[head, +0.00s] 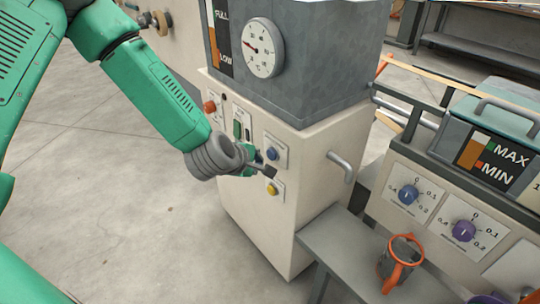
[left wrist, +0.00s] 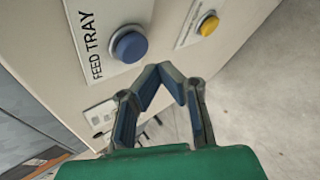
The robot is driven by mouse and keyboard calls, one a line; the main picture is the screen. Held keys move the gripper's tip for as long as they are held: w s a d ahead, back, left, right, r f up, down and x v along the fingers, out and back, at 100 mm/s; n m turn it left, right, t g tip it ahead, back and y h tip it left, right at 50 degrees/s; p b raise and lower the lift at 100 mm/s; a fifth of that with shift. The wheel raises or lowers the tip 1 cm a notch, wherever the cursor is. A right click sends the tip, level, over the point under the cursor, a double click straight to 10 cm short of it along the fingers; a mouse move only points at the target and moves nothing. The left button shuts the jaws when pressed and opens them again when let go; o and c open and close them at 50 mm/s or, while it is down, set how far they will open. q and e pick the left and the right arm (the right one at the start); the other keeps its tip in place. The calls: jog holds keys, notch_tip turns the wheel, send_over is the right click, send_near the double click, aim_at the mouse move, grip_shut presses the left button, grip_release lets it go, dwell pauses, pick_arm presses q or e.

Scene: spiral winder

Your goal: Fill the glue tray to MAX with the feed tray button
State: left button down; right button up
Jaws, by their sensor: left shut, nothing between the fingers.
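The blue feed tray button (head: 272,153) is on the cream cabinet front; the left wrist view shows it (left wrist: 129,46) beside a "FEED TRAY" label. My left gripper (head: 269,169) is in front of this panel, just below the blue button in the head view. In the left wrist view its fingertips (left wrist: 172,72) meet with nothing between them, and a gap shows between them and the button. The glue tray (head: 515,108) is at the right, with a MAX/MIN gauge (head: 472,153). The gauge has a brown-orange column below a white part; its exact level is hard to read. My right gripper is not in view.
A yellow button (head: 272,188) is below the blue one, and a red-orange knob (head: 210,106) is at upper left. A grey tank (head: 310,65) with a dial tops the cabinet. A handle (head: 341,166) sticks out.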

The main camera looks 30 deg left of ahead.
pick_arm(q)
jog(key=s, duration=0.1)
jog(key=s+a, duration=0.1)
jog(key=s, duration=0.2)
jog(key=shift+a, duration=0.35)
dwell(1.0)
jog(key=s+d+f+m+g+p, duration=0.1)
jog(key=s+f+m+g+p, duration=0.1)
jog(key=s+m, duration=0.5)
jog(key=s+d+f+m+g+p, duration=0.1)
jog(key=s+f+m+g+p, duration=0.1)
jog(key=s+f+m+g, duration=0.2)
jog(key=s+d+f+m+g+p, duration=0.2)
jog(key=s+f+m, duration=0.3)
jog(key=s+m, duration=0.5)
jog(key=s+g, duration=0.1)
jog(key=s, duration=0.6)
jog(key=shift+d, duration=0.15)
